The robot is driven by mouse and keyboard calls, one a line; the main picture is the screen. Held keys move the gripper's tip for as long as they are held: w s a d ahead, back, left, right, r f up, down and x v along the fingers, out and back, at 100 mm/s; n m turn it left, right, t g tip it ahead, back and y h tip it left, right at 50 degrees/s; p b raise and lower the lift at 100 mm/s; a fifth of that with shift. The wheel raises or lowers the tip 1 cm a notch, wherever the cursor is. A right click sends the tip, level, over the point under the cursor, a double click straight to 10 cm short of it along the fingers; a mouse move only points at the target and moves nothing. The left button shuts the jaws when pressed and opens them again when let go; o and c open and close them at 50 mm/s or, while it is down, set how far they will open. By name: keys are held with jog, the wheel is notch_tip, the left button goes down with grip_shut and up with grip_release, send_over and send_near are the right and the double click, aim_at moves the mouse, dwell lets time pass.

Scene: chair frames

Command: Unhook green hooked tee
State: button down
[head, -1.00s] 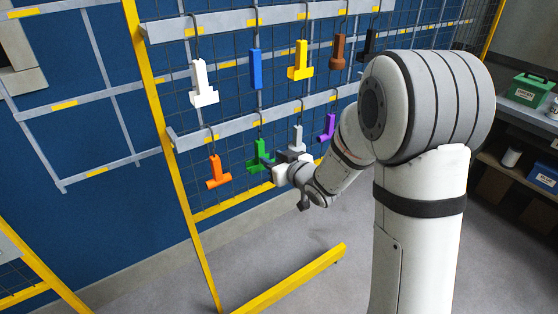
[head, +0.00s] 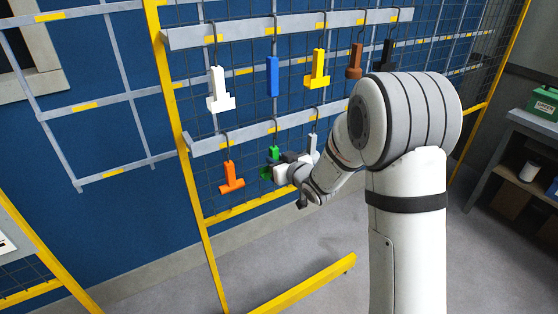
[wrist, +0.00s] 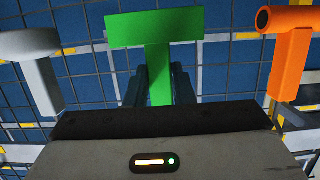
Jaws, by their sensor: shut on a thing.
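The green hooked tee (head: 275,152) is at the lower rail (head: 240,133) in the head view, right of the orange tee. In the wrist view the green tee (wrist: 157,40) is in the middle, crossbar towards the top of the picture and stem running down between the two dark fingers. My gripper (head: 271,167) is shut on the green tee's stem; its fingers (wrist: 160,84) stand on either side of it. The head view is too small to tell whether its hook still rests on the rail.
An orange tee (head: 231,178) hangs close on the left and a light grey tee (head: 312,145) close on the right. White (head: 220,95), blue (head: 273,76), yellow (head: 317,70), brown and black pieces hang from the upper rail. Wire mesh lies behind. Open floor lies in front.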

jog(key=shift+r+p, duration=0.65)
jog(key=shift+r, duration=0.6)
jog(key=shift+s+d, duration=0.1)
jog(key=shift+s, duration=0.15)
dwell(0.6)
jog(key=shift+s+d+b, duration=0.35)
jog(key=shift+s+d, duration=0.35)
jog(key=shift+s, duration=0.3)
jog(key=shift+v, duration=2.55)
jog(key=shift+f, duration=0.2)
